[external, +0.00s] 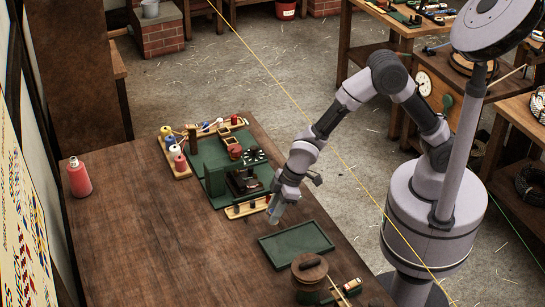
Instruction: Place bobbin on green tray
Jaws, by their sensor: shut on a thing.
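The green tray (261,243) is a shallow, empty rectangle near the right edge of the brown table. My gripper (273,216) points down just behind and left of the tray, above the table and beside the front end of a small wooden tray. It is shut on a small pale, greyish thing at its tips, taken to be the bobbin. The fingers largely cover it, so its shape is hard to make out. The held thing is apart from the green tray in the picture.
A small machine (240,180) stands on a green board (207,146), with wooden trays of coloured spools (173,150) around it. A red bottle (79,178) stands at the left. A round brown wooden thing (309,267) stands close in front of the green tray. The table's left middle is clear.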

